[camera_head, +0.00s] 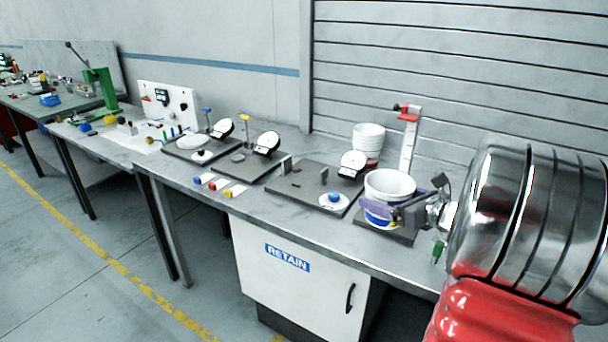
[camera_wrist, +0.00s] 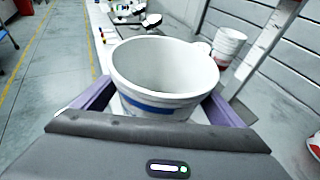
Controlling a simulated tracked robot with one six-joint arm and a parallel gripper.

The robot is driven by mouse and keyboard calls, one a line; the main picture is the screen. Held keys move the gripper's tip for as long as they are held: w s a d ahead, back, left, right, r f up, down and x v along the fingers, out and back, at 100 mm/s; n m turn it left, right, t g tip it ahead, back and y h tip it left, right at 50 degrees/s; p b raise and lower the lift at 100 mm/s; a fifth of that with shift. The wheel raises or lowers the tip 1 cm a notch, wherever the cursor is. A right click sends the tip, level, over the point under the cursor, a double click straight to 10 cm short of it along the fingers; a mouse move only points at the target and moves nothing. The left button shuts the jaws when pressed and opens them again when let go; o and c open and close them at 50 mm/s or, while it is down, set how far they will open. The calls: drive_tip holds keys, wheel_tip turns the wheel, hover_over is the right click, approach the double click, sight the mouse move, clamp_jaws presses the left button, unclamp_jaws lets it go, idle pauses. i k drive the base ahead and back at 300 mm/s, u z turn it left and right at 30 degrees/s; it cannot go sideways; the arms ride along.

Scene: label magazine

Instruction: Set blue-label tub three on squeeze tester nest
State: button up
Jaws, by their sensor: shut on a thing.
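A white open tub with a blue label band (camera_head: 390,184) is upright at the right end of the bench; it fills the middle of the wrist view (camera_wrist: 160,75). My gripper (camera_head: 385,213) is shut on it, with purple fingers on both sides of the tub, also seen in the wrist view (camera_wrist: 160,108). A dark base plate (camera_head: 402,237) lies under the tub, beside a pale upright with a red head (camera_head: 409,117), which looks like the squeeze tester. The tub hides most of the plate and any nest. I cannot tell whether the tub touches it.
A stack of white tubs with red bands (camera_head: 368,146) stands behind, left of the upright. Dark fixture plates with round dials (camera_head: 352,163) line the bench to the left. Small coloured blocks (camera_head: 211,184) lie near the front edge. A RETAIN cabinet (camera_head: 290,280) is below.

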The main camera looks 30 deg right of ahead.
sight(305, 179)
drive_tip(key=i, duration=1.4)
drive_tip(key=u, duration=0.05)
